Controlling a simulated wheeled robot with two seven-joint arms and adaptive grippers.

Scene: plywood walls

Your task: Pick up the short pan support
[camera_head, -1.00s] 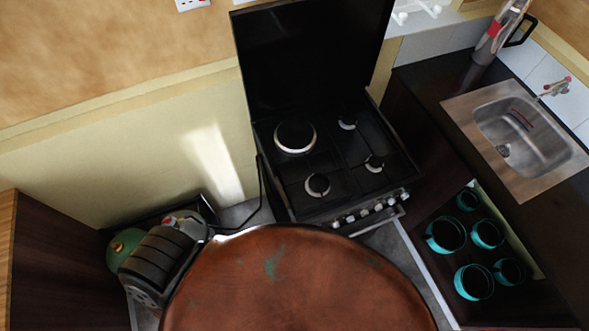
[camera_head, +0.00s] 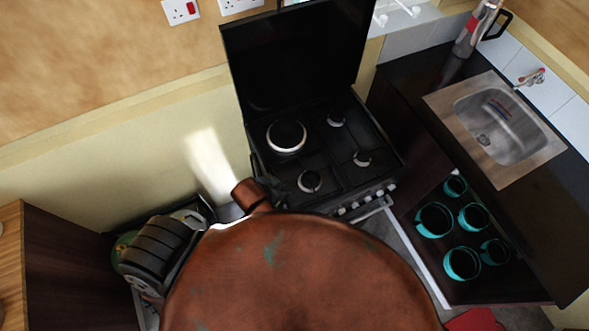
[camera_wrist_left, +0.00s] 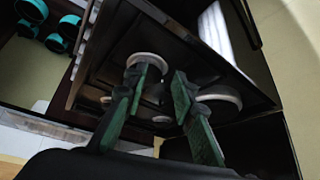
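The black stove top (camera_head: 330,155) has several burners with pale rings. Dark pan supports appear to lie over it, but black on black I cannot make out the short one's outline. My left gripper (camera_head: 274,188) is at the stove's front left corner, small and dark in the head view. In the left wrist view, its two green fingers (camera_wrist_left: 161,80) are apart with nothing between them. They point at the stove top (camera_wrist_left: 120,65), with burners beyond and beside the tips; contact cannot be judged. My right gripper is not in view.
The raised black lid (camera_head: 295,60) stands behind the stove, and knobs line its front. A dark ribbed object (camera_head: 155,245) stands at left on the floor.

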